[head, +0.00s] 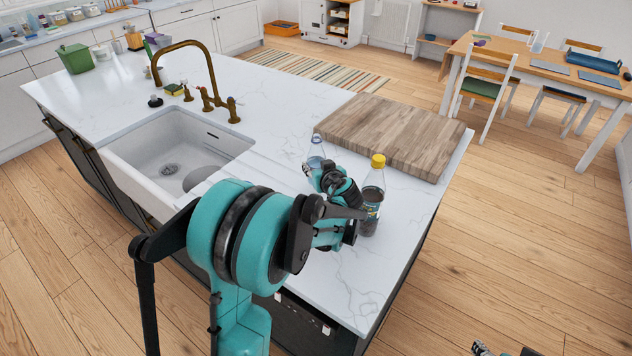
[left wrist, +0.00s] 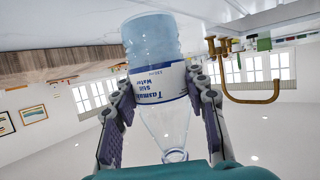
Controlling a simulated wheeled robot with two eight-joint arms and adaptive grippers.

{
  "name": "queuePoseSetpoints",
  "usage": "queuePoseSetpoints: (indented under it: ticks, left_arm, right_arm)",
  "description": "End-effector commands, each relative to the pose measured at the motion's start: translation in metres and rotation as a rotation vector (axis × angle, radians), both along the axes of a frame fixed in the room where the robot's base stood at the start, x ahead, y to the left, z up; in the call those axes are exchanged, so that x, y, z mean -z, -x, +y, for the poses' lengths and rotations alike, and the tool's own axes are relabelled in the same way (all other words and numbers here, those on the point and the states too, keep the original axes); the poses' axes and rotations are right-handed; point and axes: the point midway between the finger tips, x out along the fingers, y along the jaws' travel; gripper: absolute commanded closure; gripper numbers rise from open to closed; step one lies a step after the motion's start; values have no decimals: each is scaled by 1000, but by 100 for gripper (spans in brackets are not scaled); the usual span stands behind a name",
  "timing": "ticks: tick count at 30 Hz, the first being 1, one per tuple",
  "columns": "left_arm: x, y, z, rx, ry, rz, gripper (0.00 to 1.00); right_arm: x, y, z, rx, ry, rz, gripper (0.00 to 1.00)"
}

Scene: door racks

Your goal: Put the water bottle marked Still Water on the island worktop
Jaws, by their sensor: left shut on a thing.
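The clear water bottle (head: 316,148) with a white and blue label is at the island worktop (head: 283,110), between the sink and the wooden board. In the left wrist view the bottle (left wrist: 165,85) appears upside down, its label reading Still Water. My left gripper (head: 326,176) is shut on it, with one finger on each side of the label and neck end. The gripper hides its lower part in the head view, so I cannot tell whether its base touches the worktop. Only dark tips of my right gripper (head: 500,350) show at the bottom edge.
The sink (head: 175,160) with a brass tap (head: 207,75) is to the left.

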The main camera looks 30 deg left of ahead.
Motion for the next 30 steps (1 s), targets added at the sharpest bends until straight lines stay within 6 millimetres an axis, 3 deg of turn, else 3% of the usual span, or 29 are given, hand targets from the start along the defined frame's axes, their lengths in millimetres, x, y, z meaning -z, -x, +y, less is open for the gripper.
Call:
queuePoseSetpoints:
  ticks: [10,22,23,24,25,30]
  left_arm:
    - [39,0,0,0,0,0,96]
    - [43,0,0,0,0,0,96]
    - [43,0,0,0,0,0,52]
    - [42,0,0,0,0,0,41]
    - [42,0,0,0,0,0,36]
    - [42,0,0,0,0,0,36]
  right_arm:
    - [17,0,0,0,0,0,33]
    - [20,0,0,0,0,0,33]
    - [19,0,0,0,0,0,33]
    - [19,0,0,0,0,0,33]
    - [18,0,0,0,0,0,33]
    - [18,0,0,0,0,0,33]
